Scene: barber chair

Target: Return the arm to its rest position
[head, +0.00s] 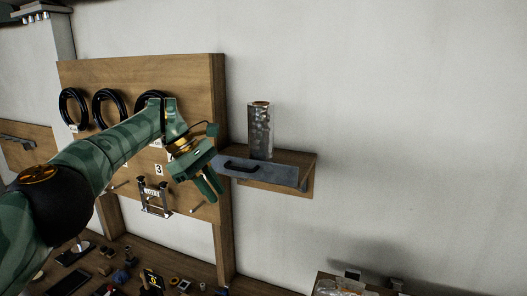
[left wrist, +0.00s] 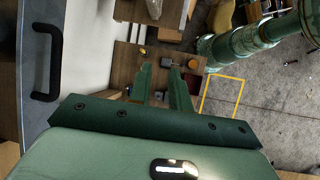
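My left arm (head: 105,155), green, comes in from the left in the head view and reaches up in front of the wooden board. My left gripper (head: 211,188) is beside the front of the small wall shelf, close to the left end of its black handle (head: 240,167). In the left wrist view the gripper's two fingers (left wrist: 162,85) stand apart, with nothing seen between them. The same handle (left wrist: 46,62) shows at the left there, clear of the fingers. A green arm, apparently my right one (left wrist: 245,40), shows at the upper right; I see no gripper on it.
The wooden board (head: 200,75) carries black coiled hoses (head: 107,108) and a metal bracket (head: 155,197). Below is a cluttered bench (head: 130,275). The wall to the right is bare.

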